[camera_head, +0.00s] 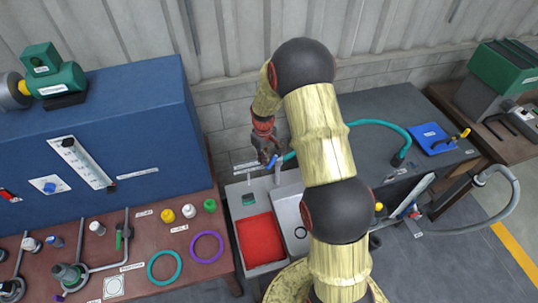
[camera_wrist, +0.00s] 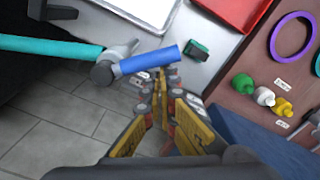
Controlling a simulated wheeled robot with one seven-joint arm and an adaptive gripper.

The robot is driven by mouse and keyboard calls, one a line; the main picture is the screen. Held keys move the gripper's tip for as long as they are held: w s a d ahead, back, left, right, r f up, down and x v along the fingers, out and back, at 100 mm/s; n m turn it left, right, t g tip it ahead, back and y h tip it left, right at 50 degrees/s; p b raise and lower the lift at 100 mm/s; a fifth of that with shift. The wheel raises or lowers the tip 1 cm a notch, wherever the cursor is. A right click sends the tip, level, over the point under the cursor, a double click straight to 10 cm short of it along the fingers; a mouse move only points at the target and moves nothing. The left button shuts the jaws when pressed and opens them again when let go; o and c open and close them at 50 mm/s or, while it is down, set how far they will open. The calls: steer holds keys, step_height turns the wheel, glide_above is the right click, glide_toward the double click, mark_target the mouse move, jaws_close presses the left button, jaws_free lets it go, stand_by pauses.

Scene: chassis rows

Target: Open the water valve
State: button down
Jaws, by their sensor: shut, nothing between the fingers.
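The water valve is a grey tap with a blue lever handle and a teal hose on it. In the wrist view the blue handle (camera_wrist: 150,60) runs right from the grey valve body (camera_wrist: 104,72), and the teal hose (camera_wrist: 50,47) leads off left. In the head view the blue handle (camera_head: 272,161) shows small beside the sink. My gripper (camera_head: 266,148) is at the handle; in the wrist view its fingers (camera_wrist: 158,82) are shut and empty, their tips close to the handle's near side. I cannot tell whether they touch it.
A red basin (camera_head: 260,240) sits in the light counter in front of the valve. A blue cabinet (camera_head: 100,130) stands on the brown table to the left, near my gripper. Coloured caps and a purple ring (camera_head: 206,247) lie on that table. A grey worktop (camera_head: 390,115) extends right.

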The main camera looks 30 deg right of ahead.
steer(key=shift+s+d, duration=0.15)
steer(key=shift+s, duration=0.65)
step_height(320, 180, up, 7)
steer(key=p, duration=0.3)
steer(key=shift+s, duration=0.15)
stand_by(0.5)
steer(key=shift+d, duration=0.1)
stand_by(0.8)
